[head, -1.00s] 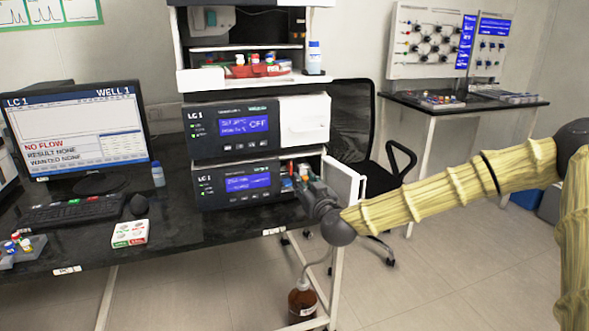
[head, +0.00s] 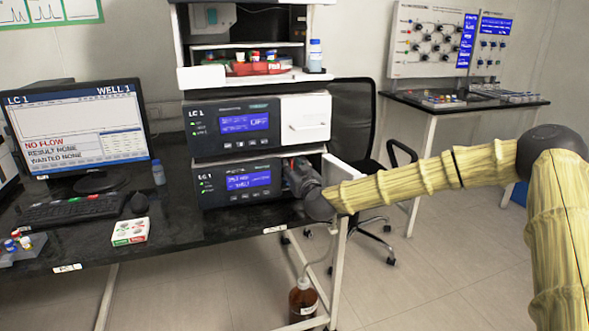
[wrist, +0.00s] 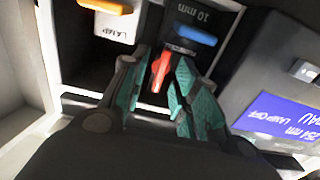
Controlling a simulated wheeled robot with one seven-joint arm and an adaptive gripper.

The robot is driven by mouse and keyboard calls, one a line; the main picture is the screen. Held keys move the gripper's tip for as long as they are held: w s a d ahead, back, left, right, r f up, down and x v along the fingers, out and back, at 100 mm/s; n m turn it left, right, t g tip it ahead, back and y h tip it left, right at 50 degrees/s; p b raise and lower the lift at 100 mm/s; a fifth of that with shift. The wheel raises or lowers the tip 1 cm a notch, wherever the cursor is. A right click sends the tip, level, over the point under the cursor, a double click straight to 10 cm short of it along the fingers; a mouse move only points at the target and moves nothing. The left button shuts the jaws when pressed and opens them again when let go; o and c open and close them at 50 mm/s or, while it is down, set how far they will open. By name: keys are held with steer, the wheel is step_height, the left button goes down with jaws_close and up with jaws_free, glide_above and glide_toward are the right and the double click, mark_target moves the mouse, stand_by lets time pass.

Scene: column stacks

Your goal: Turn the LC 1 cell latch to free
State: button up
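A red lever (wrist: 161,71), which looks like the cell latch, stands out below a dark block marked "10 mm" (wrist: 203,15) with a blue bar, in the wrist view. My gripper (wrist: 163,62) is open, with one teal-padded finger on each side of the lever. Gaps show beside the lever; I cannot tell whether either finger touches it. In the head view my gripper (head: 300,175) is at the open bay on the right of the lower LC 1 module (head: 238,183), and it hides the latch there.
A white block marked "LAMP" (wrist: 114,24) with an orange bar sits left of the lever in the wrist view. The module's display (wrist: 280,120) reads lamp off. The bay's white door (head: 342,172) stands open. A brown bottle (head: 302,298) is below.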

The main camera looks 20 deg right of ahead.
steer(key=shift+d, duration=0.1)
jaws_close()
steer(key=shift+m, duration=0.3)
steer(key=m+b, duration=0.2)
steer(key=m, duration=0.3)
steer(key=m+b, duration=0.3)
steer(key=m, duration=0.3)
steer(key=m+b, duration=0.3)
steer(key=m, duration=0.3)
steer(key=shift+d+f, duration=0.25)
steer(key=shift+f, duration=0.05)
steer(key=shift+m, duration=0.3)
jaws_free()
steer(key=shift+d, duration=0.1)
